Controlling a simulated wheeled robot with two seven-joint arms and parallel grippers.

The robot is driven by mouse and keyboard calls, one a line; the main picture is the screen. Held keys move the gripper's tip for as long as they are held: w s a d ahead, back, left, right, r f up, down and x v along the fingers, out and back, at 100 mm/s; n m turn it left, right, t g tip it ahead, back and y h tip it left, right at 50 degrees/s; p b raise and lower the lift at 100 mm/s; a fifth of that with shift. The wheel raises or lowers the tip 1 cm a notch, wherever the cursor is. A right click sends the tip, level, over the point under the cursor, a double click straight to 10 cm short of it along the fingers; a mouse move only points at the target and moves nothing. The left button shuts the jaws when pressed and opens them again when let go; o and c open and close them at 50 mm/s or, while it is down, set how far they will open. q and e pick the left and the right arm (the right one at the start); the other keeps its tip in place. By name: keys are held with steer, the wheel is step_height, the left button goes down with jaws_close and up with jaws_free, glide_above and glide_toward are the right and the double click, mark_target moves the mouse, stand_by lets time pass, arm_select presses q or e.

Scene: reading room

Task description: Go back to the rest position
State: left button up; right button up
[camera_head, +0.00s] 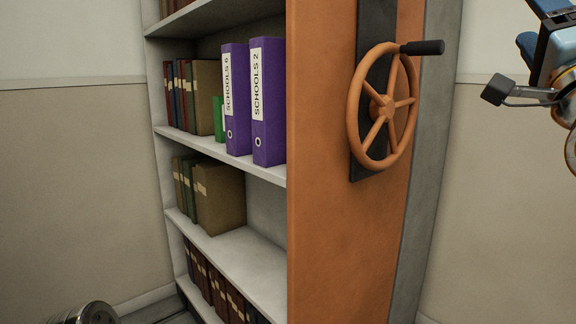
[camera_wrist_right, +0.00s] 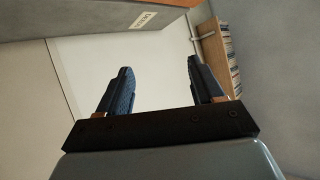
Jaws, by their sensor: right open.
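My right gripper (camera_wrist_right: 157,72) is open in the right wrist view, with two dark blue fingers apart and nothing between them. In the head view only part of it and my right arm shows at the upper right edge, in the air to the right of the orange shelf end panel (camera_head: 322,200). The spoked handwheel (camera_head: 382,106) on that panel is apart from it. My left gripper is not in view.
A grey bookcase (camera_head: 262,172) holds two purple binders (camera_head: 268,120), a green one (camera_head: 218,118) and several old books (camera_head: 220,195). Beige walls (camera_head: 75,190) stand on both sides. In the wrist view, a shelf of books (camera_wrist_right: 225,60) shows at the right.

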steer(key=w+a+f+n+g+y+p, duration=0.25)
steer(key=w+f+g, duration=0.25)
steer(key=w+f, duration=1.45)
steer(key=w+a+f+n+g+y+p, duration=0.1)
steer(key=a+f+n+g, duration=0.15)
steer(key=f, duration=1.25)
steer(key=w+a+f+n+g+y+p, duration=0.1)
steer(key=w+a+f+g+y, duration=0.2)
steer(key=f, duration=1.2)
steer(key=s+a+f+n+g+p, duration=0.1)
steer(key=s+a+f+g, duration=0.25)
steer(key=f, duration=0.45)
steer(key=s+a+f+n+g, duration=0.2)
steer(key=s+f, duration=0.3)
steer(key=f, duration=0.3)
steer(key=s+a+f+n+g+p, duration=0.1)
steer(key=s+a+f+g, duration=0.2)
steer(key=s+f, duration=0.35)
steer(key=s+a+f+n+g, duration=0.1)
steer(key=s+a+f+g, duration=0.1)
steer(key=s+f, duration=0.4)
steer(key=s+a+f+n+g+y+p, duration=0.1)
steer(key=s+f+g, duration=0.3)
steer(key=s, duration=0.9)
step_height(320, 180, down, 3)
steer(key=shift+s+a+f+n, duration=0.1)
steer(key=shift+s+a+n, duration=0.05)
steer(key=shift+a+n, duration=0.6)
